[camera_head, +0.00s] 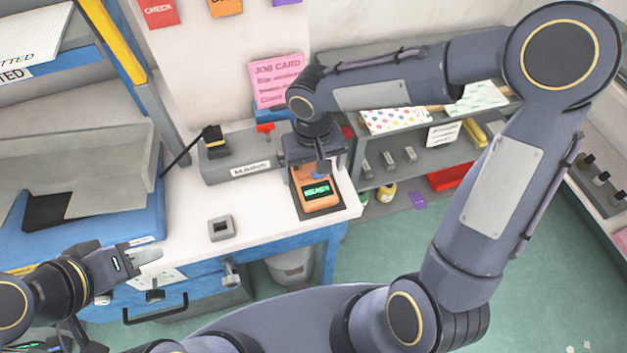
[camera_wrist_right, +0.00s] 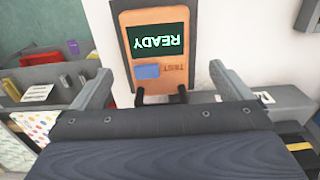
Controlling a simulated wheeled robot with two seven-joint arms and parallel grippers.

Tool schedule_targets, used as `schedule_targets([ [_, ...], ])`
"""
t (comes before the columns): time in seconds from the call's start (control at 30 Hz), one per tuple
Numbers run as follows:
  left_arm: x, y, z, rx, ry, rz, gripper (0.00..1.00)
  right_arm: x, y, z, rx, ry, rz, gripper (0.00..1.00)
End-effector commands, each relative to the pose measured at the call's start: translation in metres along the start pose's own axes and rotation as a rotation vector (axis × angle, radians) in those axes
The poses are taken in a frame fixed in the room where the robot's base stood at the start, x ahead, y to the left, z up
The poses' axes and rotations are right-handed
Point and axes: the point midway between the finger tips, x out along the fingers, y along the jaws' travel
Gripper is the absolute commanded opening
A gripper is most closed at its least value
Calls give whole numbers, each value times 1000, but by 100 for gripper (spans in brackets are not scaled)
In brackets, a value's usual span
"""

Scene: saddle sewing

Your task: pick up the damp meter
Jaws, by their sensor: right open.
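The damp meter (camera_head: 318,191) is an orange block with a lit green READY display, lying on a dark mat at the right end of the white bench. In the right wrist view the damp meter (camera_wrist_right: 158,45) shows its screen, a blue TEST button and two dark prongs. My right gripper (camera_head: 316,160) is above its far end; in the wrist view its open fingers (camera_wrist_right: 160,90) stand on either side of the prong end, apart from it. My left gripper (camera_head: 150,256) is at the bench's front left, away from the meter; its jaw state is unclear.
A grey block labelled MARKS (camera_head: 245,168) stands left of my right gripper. A small grey square holder (camera_head: 222,228) sits on the bench (camera_head: 190,215). Shelves (camera_head: 400,180) with several small items are at the right. The bench front between meter and holder is clear.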

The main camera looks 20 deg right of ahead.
Motion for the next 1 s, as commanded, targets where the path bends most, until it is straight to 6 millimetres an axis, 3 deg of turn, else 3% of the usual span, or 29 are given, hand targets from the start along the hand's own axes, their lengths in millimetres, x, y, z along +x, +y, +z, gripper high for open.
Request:
schedule_targets([
  [0.3, -5, 2, -3, 0, 0, 0, 36, 43, 2, -5, 0, -3, -1, 98],
  [0.57, -5, 2, -3, 0, 0, 0, 36, 46, 2, -6, 0, -1, 0, 98],
  [1.0, -5, 2, -3, 0, 0, 0, 36, 46, 2, -6, 0, -1, 0, 43],
])
